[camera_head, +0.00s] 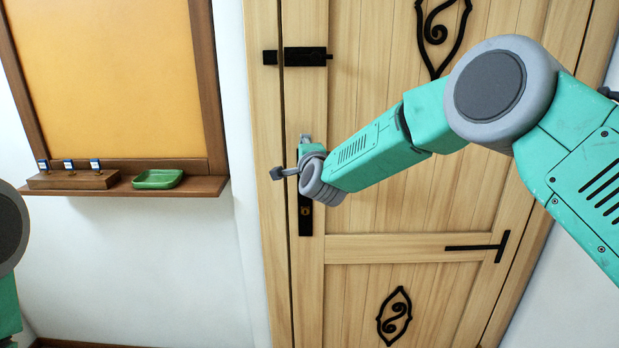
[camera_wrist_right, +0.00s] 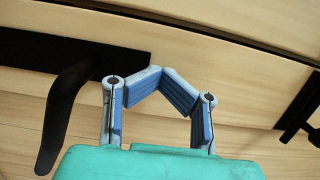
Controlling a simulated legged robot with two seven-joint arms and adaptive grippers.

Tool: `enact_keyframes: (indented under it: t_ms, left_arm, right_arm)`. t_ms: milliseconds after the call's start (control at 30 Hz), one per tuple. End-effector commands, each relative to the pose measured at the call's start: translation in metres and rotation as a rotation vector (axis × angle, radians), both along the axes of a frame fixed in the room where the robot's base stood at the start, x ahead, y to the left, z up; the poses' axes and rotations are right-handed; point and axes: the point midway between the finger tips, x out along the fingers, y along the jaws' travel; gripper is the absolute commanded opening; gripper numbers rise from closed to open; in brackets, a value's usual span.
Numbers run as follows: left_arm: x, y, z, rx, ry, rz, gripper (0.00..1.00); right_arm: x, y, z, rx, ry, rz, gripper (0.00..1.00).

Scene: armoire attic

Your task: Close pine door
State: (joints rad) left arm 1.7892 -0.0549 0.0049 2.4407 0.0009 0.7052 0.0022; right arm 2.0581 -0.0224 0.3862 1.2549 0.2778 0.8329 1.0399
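The pine door (camera_head: 365,210) fills the middle and right of the head view, with black ironwork on it. It lies nearly in line with its frame, with a thin dark seam along its left edge; I cannot tell if it is fully shut. A black handle plate (camera_head: 305,222) with a keyhole is near that edge. My right gripper (camera_head: 300,172) is in front of the plate's upper part. In the right wrist view, its blue-padded fingers (camera_wrist_right: 160,78) meet at the tips, empty, beside the dark lever handle (camera_wrist_right: 62,115), not around it. My left gripper is out of view.
A black bolt (camera_head: 303,57) sits on the door's upper left, with its catch (camera_head: 270,57) on the frame. Left of the door, a wooden ledge (camera_head: 205,187) under an orange board holds a green tray (camera_head: 158,179). The white wall below is clear.

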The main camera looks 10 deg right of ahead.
Motion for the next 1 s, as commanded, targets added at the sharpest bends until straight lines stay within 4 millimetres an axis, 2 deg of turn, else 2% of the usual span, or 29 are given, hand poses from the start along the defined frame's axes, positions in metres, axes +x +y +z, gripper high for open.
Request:
enact_keyframes:
  t_ms: [267, 600, 767, 867, 967, 1000]
  left_arm:
    - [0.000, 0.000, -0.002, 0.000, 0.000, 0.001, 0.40]
    - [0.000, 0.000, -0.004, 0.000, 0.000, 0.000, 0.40]
    - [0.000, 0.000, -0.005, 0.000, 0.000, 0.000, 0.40]
    - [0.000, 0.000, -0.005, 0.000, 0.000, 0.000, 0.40]
    - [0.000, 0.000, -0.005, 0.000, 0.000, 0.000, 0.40]
    - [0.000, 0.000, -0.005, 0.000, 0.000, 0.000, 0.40]
  right_arm:
    - [-0.024, 0.007, -0.002, -0.001, 0.004, 0.002, 0.00]
    - [-0.081, 0.017, 0.000, 0.002, 0.002, 0.002, 0.00]
    - [-0.094, 0.023, -0.002, -0.002, 0.004, 0.002, 0.00]
    - [-0.101, 0.024, -0.016, -0.034, 0.030, 0.012, 0.00]
    - [-0.116, 0.022, -0.056, -0.132, 0.106, 0.044, 0.00]
    - [-0.125, 0.020, -0.079, -0.187, 0.150, 0.065, 0.00]
